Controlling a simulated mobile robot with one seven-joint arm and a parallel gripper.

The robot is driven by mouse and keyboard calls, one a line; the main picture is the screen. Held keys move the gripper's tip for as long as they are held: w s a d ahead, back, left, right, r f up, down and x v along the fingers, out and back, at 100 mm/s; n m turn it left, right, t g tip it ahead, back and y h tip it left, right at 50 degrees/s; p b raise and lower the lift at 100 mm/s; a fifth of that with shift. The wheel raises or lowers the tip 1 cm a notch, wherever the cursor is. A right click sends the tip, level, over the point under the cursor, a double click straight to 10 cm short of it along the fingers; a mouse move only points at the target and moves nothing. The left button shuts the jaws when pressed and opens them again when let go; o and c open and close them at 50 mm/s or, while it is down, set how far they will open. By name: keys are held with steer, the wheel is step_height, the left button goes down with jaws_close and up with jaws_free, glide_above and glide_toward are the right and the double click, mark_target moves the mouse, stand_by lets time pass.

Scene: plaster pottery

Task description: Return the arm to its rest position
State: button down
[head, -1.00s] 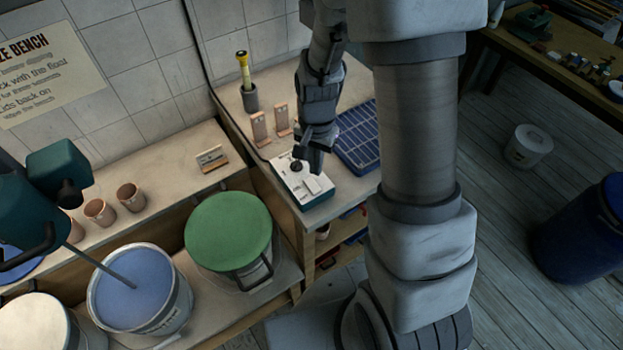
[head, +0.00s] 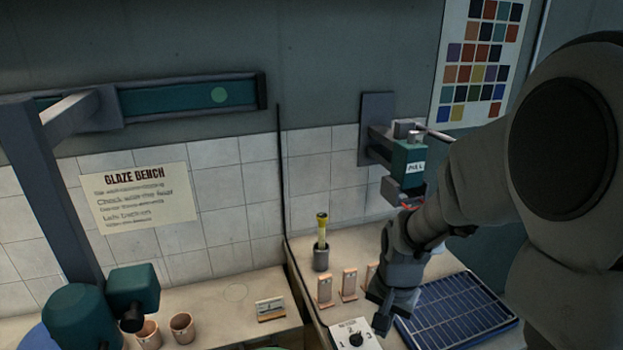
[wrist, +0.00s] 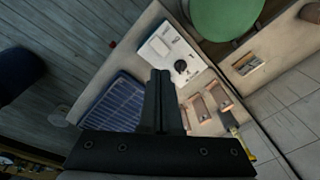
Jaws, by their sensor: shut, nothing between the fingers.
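My arm reaches in from the right of the head view. My gripper (head: 381,318) points down over the bench, just to the right of a white box with a black dial (head: 349,340). In the wrist view, the two dark fingers of my gripper (wrist: 161,78) lie together with nothing between them. The white box (wrist: 160,46) shows just beyond the fingertips there. I cannot tell the exact height of the fingers above the bench. The lower part of the box is cut off in the head view.
A blue gridded tray (head: 458,318) lies right of my gripper. Small tan upright stands (head: 325,291) and a grey cup with a yellow-topped tool (head: 321,258) are behind. A green wall-mounted device (head: 408,165) is close to my forearm. A green round lid (wrist: 225,15) shows in the wrist view.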

steer(key=s+r+n+t, duration=0.2)
steer(key=s+r, duration=0.4)
steer(key=r, duration=0.3)
steer(key=s+r+n+t, duration=0.2)
steer(key=s+r+n, duration=0.2)
steer(key=s+r, duration=0.3)
steer(key=shift+r+n, duration=0.3)
steer(key=shift+r, duration=0.65)
steer(key=shift+a, duration=0.15)
